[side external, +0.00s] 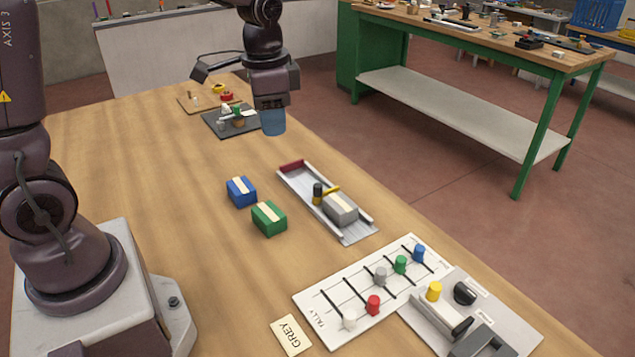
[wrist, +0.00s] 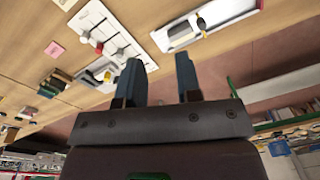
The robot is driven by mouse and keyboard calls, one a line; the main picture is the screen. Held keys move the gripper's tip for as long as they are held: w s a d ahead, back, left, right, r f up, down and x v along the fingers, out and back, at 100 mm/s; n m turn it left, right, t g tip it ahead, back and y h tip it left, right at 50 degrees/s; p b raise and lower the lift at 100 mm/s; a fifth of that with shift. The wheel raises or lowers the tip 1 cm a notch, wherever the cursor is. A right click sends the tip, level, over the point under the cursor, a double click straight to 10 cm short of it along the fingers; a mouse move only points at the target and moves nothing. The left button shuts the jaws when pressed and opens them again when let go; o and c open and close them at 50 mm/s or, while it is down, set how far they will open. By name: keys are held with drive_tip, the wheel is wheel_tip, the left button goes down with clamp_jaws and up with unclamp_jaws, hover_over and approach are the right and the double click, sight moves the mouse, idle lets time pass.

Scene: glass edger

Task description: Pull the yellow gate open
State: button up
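The yellow gate (side external: 330,190) is a short bar across the light grey channel tray (side external: 296,187), beside a dark upright post (side external: 318,193). A grey block with a pale top strip (side external: 341,208) sits in the channel right by the gate. In the wrist view the yellow gate (wrist: 201,22) shows small, at the channel (wrist: 181,38) near the top. My gripper (side external: 272,128) hangs above the table's far edge, beyond and apart from the channel. In the wrist view its two blue fingers (wrist: 160,75) stand apart with nothing between them.
A blue block (side external: 241,192) and a green block (side external: 269,219) lie left of the channel. A dark tray (side external: 215,125) with small items lies behind.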

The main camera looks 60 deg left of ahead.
sight(317, 184)
drive_tip(key=w+a+f+m, duration=0.3)
drive_tip(key=w+f+m, duration=0.2)
drive_tip(key=w+m, duration=0.3)
drive_tip(key=w+a+f+m, duration=0.4)
drive_tip(key=w+f+m, duration=0.1)
drive_tip(key=m, duration=0.5)
drive_tip(key=shift+g, duration=0.3)
drive_tip(key=f, duration=1.2)
drive_tip(key=shift+d+f, duration=0.2)
drive_tip(key=shift+f, duration=0.1)
clamp_jaws()
